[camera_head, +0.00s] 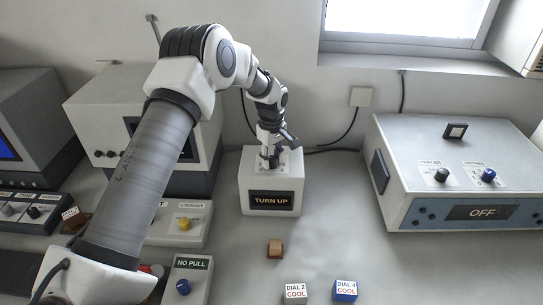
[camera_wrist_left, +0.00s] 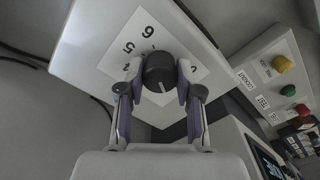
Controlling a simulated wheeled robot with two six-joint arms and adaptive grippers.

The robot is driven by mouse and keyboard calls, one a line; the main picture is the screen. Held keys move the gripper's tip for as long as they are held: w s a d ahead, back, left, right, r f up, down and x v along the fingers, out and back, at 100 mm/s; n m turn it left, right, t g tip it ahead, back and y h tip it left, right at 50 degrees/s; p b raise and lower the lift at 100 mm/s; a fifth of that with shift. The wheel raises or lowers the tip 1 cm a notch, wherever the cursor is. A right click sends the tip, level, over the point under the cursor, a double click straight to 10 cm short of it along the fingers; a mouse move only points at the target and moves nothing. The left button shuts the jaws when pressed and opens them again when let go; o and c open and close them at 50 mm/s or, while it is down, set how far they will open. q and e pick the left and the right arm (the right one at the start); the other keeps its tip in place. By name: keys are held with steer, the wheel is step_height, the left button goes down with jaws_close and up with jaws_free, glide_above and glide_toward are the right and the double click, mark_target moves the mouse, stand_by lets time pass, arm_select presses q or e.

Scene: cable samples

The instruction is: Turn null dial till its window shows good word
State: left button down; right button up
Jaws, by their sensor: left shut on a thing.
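A white box (camera_head: 254,181) stands against the back of the bench, with a dark window (camera_head: 270,201) on its front reading "TURN UP" in orange letters. Its black dial (camera_wrist_left: 159,72) shows in the left wrist view, with a pale pointer line and a white number card (camera_wrist_left: 118,62) around it; 5 and 6 are readable, other figures are partly hidden. My left gripper (camera_head: 271,156) comes down onto the box top from above. In the left wrist view my left gripper (camera_wrist_left: 161,82) has its fingers shut on the dial, one on each side. My right gripper is not in view.
A larger grey-blue box (camera_head: 400,211) with two knobs and a window reading "OFF" stands at right. A "NO PULL" box (camera_head: 190,265) and other instruments stand at left. A brown block (camera_head: 275,249), a white cube (camera_head: 296,293) and a blue cube (camera_head: 345,290) lie in front.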

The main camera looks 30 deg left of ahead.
mark_target(272, 158)
arm_select(q)
steer(key=shift+s+f+m+p, duration=0.15)
steer(key=shift+m+p, duration=0.05)
steer(key=shift+m, duration=0.75)
steer(key=shift+s+f+m+p, duration=0.1)
steer(key=shift+f+m+p, duration=0.05)
steer(key=shift+m, duration=0.8)
steer(key=c, duration=0.8)
jaws_free()
steer(key=shift+o, duration=0.2)
steer(key=shift+w, duration=0.2)
steer(key=shift+r, duration=0.1)
step_height(272, 158, up, 12)
